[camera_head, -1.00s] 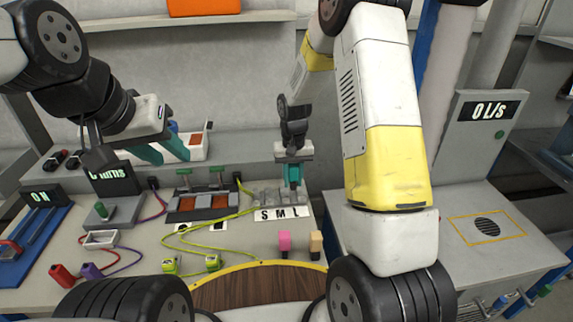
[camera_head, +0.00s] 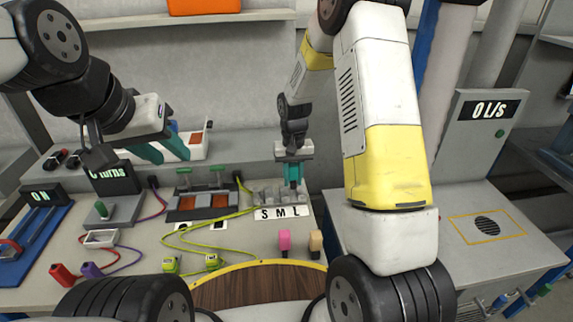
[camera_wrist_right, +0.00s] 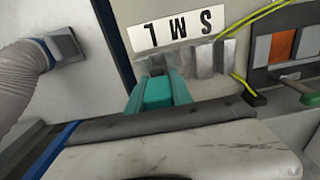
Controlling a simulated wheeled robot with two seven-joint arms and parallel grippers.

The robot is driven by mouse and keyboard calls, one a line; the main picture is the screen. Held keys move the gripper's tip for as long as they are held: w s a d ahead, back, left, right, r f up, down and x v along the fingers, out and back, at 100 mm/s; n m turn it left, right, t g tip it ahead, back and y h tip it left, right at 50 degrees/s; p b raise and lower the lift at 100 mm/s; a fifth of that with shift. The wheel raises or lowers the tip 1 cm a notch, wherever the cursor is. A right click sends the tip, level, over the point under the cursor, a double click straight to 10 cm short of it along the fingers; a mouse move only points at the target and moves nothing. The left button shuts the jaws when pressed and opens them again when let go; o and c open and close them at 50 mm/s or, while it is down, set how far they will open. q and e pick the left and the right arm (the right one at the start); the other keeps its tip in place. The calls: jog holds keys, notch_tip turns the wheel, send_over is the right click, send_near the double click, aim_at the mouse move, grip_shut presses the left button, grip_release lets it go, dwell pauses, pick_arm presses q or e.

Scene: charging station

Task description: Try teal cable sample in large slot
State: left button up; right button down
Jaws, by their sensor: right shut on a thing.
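My right gripper (camera_head: 292,184) points down at the right end of the metal slot block (camera_head: 267,197), behind the letter L. In the right wrist view its teal fingers (camera_wrist_right: 159,95) are shut on a teal piece (camera_wrist_right: 158,91), which I take to be the teal cable sample. It is at the large slot, under the L of the S M L label (camera_wrist_right: 181,28). How deep the sample sits is hidden by the fingers. My left gripper (camera_head: 163,149) is at the far left above the bench, with its teal fingers apart and empty.
The label also shows in the head view (camera_head: 281,212). Yellow-green cables (camera_head: 215,235) run across the bench to the left. A panel with orange windows (camera_head: 201,203) is left of the slots.

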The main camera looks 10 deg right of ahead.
aim_at(293, 164)
jog(key=shift+f, duration=1)
jog(key=c, duration=1.1)
grip_release()
jog(key=shift+o, duration=0.2)
jog(key=shift+r, duration=3.85)
